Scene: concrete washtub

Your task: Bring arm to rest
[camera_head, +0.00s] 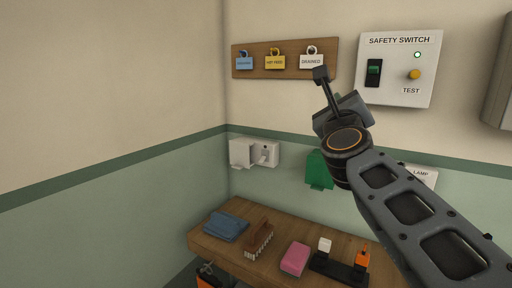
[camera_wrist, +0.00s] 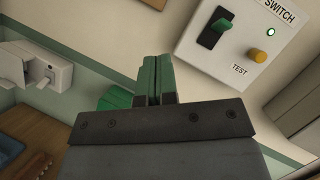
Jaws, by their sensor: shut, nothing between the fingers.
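My gripper (camera_head: 321,76) is raised in front of the wall, between the tag board and the safety switch panel. In the wrist view my gripper (camera_wrist: 160,78) shows its two green fingers side by side and closed, with nothing between them. My arm reaches up from the lower right of the head view. The gripper is apart from the shelf and holds nothing.
A tag board (camera_head: 284,45) and a safety switch panel (camera_head: 399,68) with a lit green lamp hang on the wall. A white socket box (camera_head: 264,153) and green cover (camera_head: 318,170) sit lower. A wooden bench (camera_head: 224,255) holds a blue cloth (camera_head: 226,226), a brush (camera_head: 258,239) and a pink sponge (camera_head: 295,259).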

